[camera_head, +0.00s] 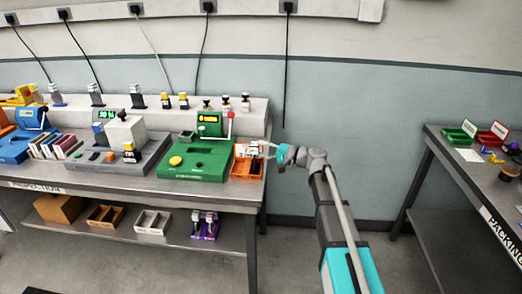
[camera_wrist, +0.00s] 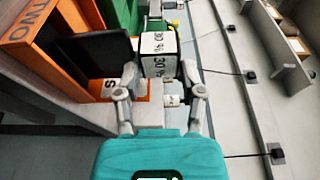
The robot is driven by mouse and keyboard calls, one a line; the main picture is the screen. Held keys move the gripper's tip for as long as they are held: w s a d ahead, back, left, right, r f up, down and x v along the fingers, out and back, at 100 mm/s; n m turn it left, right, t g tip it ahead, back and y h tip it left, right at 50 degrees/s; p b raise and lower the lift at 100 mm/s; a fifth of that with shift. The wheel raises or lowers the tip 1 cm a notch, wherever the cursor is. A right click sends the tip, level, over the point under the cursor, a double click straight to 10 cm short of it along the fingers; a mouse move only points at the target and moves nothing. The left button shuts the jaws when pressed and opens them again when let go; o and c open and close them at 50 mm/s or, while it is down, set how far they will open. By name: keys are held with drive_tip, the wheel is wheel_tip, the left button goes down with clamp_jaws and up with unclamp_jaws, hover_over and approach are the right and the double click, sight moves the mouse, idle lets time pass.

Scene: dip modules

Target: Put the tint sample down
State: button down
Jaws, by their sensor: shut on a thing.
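The tint sample (camera_wrist: 158,44), a dark block with white faces marked "30 %", is between the fingertips of my gripper (camera_wrist: 160,72) in the wrist view. The gripper is shut on it. An orange tray (camera_wrist: 18,30) marked "TWO" is beside it on the left, with a dark panel (camera_wrist: 95,48) in it. In the head view my gripper (camera_head: 264,150) is at the right end of the left bench, over or beside the orange tray (camera_head: 243,173). The sample is too small there to make out well. I cannot tell whether it touches the tray.
A green machine (camera_head: 195,165) with a red-knobbed lever stands just left of the tray. A grey machine (camera_head: 150,150) with a "30 %" display is further left. A packing bench (camera_head: 455,180) is at right, across open floor.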

drive_tip(key=shift+c, duration=1)
unclamp_jaws()
drive_tip(key=shift+r, duration=0.1)
drive_tip(key=shift+d, duration=0.1)
drive_tip(key=v, duration=1.2)
drive_tip(key=shift+s, duration=0.15)
